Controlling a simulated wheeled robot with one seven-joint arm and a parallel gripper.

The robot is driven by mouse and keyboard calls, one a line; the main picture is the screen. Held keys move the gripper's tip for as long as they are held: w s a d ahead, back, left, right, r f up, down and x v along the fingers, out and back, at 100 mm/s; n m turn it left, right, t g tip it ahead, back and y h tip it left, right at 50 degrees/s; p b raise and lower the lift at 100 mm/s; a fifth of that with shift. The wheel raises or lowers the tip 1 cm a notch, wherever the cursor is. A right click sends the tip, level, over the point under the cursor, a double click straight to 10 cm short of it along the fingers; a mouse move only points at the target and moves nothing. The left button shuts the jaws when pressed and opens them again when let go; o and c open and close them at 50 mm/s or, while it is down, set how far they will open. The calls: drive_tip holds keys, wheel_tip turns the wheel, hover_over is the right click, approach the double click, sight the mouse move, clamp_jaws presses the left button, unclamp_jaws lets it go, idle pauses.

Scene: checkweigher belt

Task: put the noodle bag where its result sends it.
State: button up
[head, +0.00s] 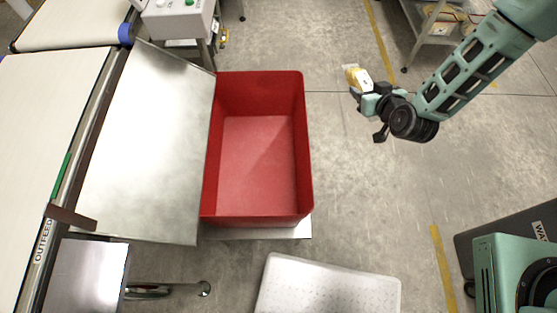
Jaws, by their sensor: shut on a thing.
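The noodle bag (351,74) is a small yellow and white packet at the upper middle right of the head view. My gripper (361,89) is shut on it and holds it over the floor, to the right of the red bin. Part of the bag is hidden by the gripper. The red bin (308,150) is open and looks empty, standing on a light base right of the metal chute. The outfeed belt (60,90) with the label OUTFEED runs along the left. No result display is readable.
A sloping metal chute plate (150,140) lies between belt and red bin. A white perforated tray (330,290) is at the bottom middle. A grey control box (180,18) with buttons stands at the top. A metal cart (430,25) is at the top right. Floor between is clear.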

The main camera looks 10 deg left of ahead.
drive_tip(key=s+a+f+n+g+y+b, duration=0.1)
drive_tip(key=s+a+n+y+b, duration=0.15)
drive_tip(key=a, duration=0.65)
drive_tip(key=s+a+f+n+g+y+b, duration=0.1)
drive_tip(key=s+a+g+b, duration=0.2)
drive_tip(key=a, duration=0.7)
drive_tip(key=s+a+f+n+y+b, duration=0.1)
drive_tip(key=s+a+n+b, duration=0.15)
drive_tip(key=s+a, duration=0.45)
wheel_tip(320, 180, down, 6)
drive_tip(key=w+a+b, duration=0.2)
drive_tip(key=b, duration=0.1)
drive_tip(key=shift+w, duration=0.2)
drive_tip(key=o, duration=1.3)
drive_tip(key=v, duration=1.7)
drive_tip(key=shift+s+d, duration=0.2)
drive_tip(key=shift+d, duration=0.05)
